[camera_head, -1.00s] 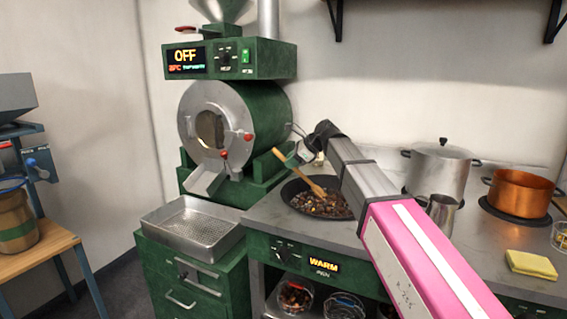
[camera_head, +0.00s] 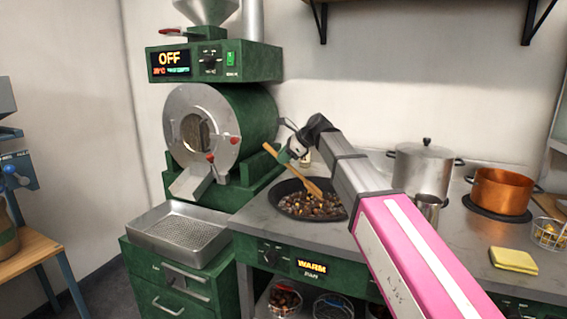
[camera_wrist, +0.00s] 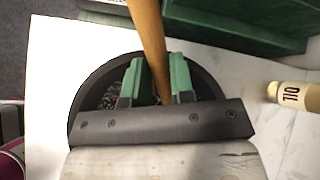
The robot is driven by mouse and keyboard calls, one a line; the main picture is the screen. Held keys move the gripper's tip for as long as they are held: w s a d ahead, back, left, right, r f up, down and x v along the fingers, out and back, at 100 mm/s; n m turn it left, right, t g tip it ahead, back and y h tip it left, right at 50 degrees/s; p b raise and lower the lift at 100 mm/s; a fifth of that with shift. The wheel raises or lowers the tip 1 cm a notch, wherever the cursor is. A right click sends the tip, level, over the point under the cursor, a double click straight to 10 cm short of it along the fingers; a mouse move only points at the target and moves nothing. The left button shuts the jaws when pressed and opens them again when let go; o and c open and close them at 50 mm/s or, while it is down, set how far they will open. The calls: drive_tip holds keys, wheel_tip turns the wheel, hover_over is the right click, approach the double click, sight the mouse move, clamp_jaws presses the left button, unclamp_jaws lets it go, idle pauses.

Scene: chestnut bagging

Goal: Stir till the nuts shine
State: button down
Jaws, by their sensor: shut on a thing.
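A dark round pan (camera_head: 283,209) sits on the counter, with brown, glossy-looking nuts (camera_head: 318,207) in it. It also shows in the wrist view (camera_wrist: 84,92), largely covered by my gripper. A wooden spoon or spatula (camera_head: 303,183) leans into the pan, its lower end among the nuts. My gripper (camera_head: 287,155) is above the pan's back left side, shut on the upper handle. In the wrist view the green fingers of my gripper (camera_wrist: 154,82) flank the wooden handle (camera_wrist: 148,30). The tool's lower end is hidden there.
The green roaster (camera_head: 250,120) reads OFF, with a steel tray (camera_head: 180,228) below. The counter display (camera_head: 311,266) reads WARM. A steel pot (camera_head: 422,170), copper pot (camera_head: 502,190), metal jug (camera_head: 428,207) and yellow sponge (camera_head: 514,259) stand right. An oil bottle (camera_wrist: 292,95) is near the pan.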

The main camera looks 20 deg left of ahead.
wheel_tip(320, 180, up, 9)
idle(0.8)
idle(0.9)
